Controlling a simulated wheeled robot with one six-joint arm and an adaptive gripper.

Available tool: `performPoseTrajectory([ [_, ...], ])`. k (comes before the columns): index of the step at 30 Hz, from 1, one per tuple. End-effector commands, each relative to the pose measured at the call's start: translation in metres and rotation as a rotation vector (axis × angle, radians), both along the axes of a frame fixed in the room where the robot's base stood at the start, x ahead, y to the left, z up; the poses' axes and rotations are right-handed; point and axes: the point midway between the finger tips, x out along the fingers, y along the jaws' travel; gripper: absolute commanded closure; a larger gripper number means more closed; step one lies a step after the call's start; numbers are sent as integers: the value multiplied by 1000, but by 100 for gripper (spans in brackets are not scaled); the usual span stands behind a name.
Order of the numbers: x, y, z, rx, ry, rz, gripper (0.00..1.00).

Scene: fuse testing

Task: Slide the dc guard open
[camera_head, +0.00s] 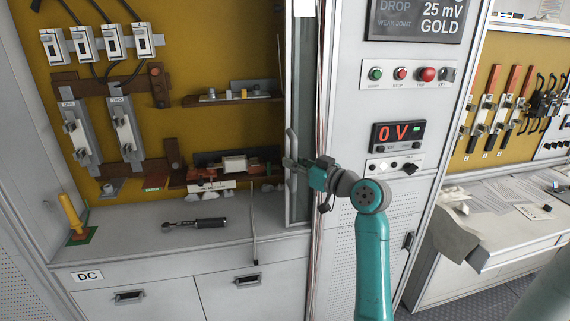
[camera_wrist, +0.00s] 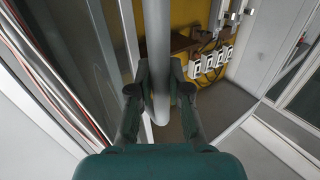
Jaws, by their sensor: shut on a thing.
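The dc guard (camera_head: 302,100) is a narrow, upright framed panel at the right side of the DC bay in the head view. Its vertical bar handle (camera_head: 291,142) is grey. The handle (camera_wrist: 157,45) runs down the middle of the wrist view, between my fingers. My gripper (camera_head: 290,163) is shut around the handle from the right, and its fingers (camera_wrist: 159,92) lie on both sides of the bar. The bay left of the guard is uncovered. My gripper hides part of the handle.
The DC bay has a mustard back panel (camera_head: 225,55) with switches and fuse holders. A dark-handled tool (camera_head: 195,223) and a yellow-handled piece (camera_head: 70,213) rest on the bay's grey shelf. The control panel (camera_head: 400,135) with a red 0 V display stands right of the guard.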

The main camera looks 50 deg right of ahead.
Motion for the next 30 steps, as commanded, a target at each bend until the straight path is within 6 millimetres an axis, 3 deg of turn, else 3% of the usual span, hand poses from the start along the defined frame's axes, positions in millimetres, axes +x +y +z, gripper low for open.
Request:
performPoseTrajectory([
  [9,0,-1,-1,1,3,0,100],
  [10,0,-1,-1,1,3,0,76],
  [12,0,-1,-1,1,3,0,58],
  [23,-2,-1,0,0,1,-1,57],
  [30,-34,0,-1,-1,1,-4,57],
])
